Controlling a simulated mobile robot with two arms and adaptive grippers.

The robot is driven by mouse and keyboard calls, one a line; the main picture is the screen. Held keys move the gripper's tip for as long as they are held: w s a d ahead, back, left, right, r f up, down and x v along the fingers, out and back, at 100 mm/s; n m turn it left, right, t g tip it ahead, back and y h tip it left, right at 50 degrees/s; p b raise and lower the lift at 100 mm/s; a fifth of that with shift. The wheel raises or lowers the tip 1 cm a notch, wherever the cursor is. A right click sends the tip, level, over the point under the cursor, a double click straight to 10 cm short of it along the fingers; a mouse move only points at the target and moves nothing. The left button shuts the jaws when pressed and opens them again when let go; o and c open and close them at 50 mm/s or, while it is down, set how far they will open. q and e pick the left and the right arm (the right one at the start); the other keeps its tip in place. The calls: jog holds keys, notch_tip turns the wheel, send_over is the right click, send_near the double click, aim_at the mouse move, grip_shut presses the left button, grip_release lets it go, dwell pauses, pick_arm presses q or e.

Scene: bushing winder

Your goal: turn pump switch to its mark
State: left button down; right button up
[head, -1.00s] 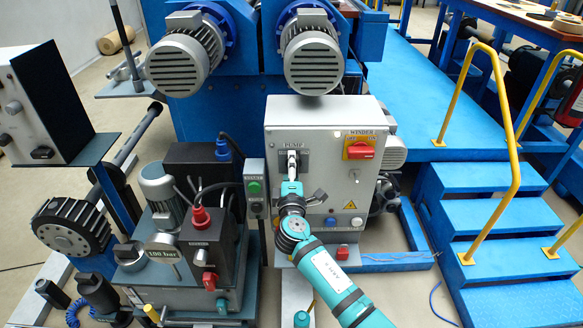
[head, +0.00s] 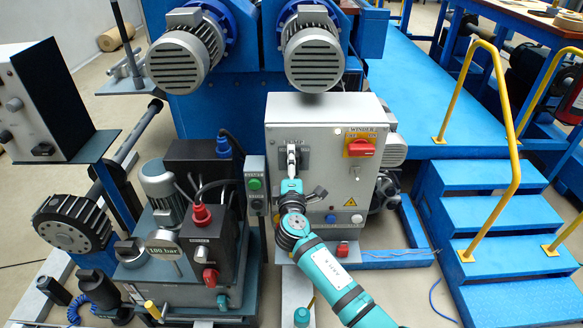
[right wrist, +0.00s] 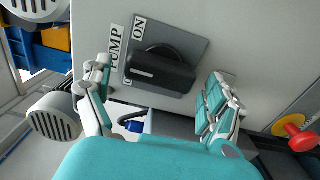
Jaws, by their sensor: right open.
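The pump switch (right wrist: 160,70) is a black bar-shaped knob on a grey plate (right wrist: 190,45), with PUMP and ON lettering beside it in the right wrist view. My right gripper (right wrist: 156,78) is open, one finger on either side of the knob, with a visible gap at each side. In the head view my right gripper (head: 292,158) is at the upper left of the grey control cabinet (head: 325,112), in front of the pump switch and mostly hiding it. The mark for the switch is not clear to me. My left gripper is not in view.
The red WINDER switch (head: 361,148) is right of the pump switch on the same cabinet. A green-button box (head: 255,185) and the pump unit (head: 200,260) stand to the left. Two motors (head: 314,58) hang above. Blue steps (head: 500,215) with yellow rails are at the right.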

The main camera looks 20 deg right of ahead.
jog(key=v, duration=1.2)
